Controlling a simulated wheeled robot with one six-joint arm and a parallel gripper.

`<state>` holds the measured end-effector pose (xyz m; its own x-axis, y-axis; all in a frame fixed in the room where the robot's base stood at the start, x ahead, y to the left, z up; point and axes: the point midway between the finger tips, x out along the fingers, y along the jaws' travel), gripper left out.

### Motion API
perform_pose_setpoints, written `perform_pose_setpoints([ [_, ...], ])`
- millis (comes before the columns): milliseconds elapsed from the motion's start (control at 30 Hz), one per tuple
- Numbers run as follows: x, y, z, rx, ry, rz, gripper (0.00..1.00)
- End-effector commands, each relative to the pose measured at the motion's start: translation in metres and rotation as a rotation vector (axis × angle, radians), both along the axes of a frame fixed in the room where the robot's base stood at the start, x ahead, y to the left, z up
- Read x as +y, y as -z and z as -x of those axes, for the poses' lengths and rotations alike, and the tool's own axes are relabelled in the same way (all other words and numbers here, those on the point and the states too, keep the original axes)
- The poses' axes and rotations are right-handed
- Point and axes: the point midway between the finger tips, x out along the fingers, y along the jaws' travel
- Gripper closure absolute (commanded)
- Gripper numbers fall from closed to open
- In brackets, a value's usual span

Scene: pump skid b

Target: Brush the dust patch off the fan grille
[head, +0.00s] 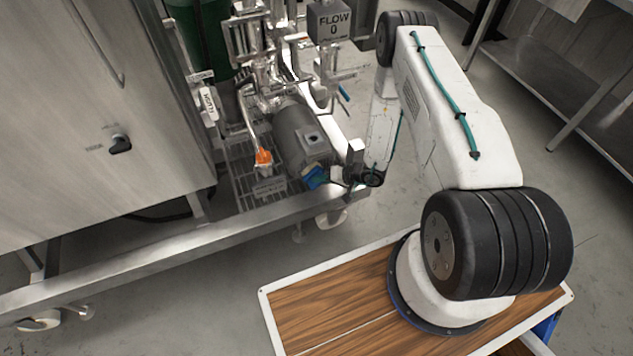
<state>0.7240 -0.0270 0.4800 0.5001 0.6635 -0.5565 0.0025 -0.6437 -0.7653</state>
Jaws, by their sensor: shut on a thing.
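A grey motor (300,137) sits on the skid in the head view. Its near lower end, where a fan grille would be, is small and partly covered, so I cannot make out the grille or a dust patch. My gripper (337,180) is beside that end, on its right, and is shut on a small blue thing (315,178), which looks like a brush. The blue thing lies over or against the motor's near end; I cannot tell if it touches. The fingertips are too small to see clearly.
An orange-topped fitting (264,157) stands left of the motor on the skid's grating (245,184). Pipework and a box marked FLOW (329,22) rise behind. A metal cabinet (75,120) fills the left. The skid's front rail (190,240) runs below.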

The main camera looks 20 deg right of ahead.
Motion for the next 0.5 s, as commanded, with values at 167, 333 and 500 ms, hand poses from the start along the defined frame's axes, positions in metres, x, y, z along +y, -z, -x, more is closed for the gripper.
perform_pose_setpoints([
  [167, -0.006, 0.000, -0.001, -0.001, 0.001, 0.000, 1.00],
  [333, -0.018, 0.000, -0.001, -0.002, 0.002, 0.000, 1.00],
  [500, -0.032, -0.001, -0.002, -0.003, 0.002, 0.000, 1.00],
])
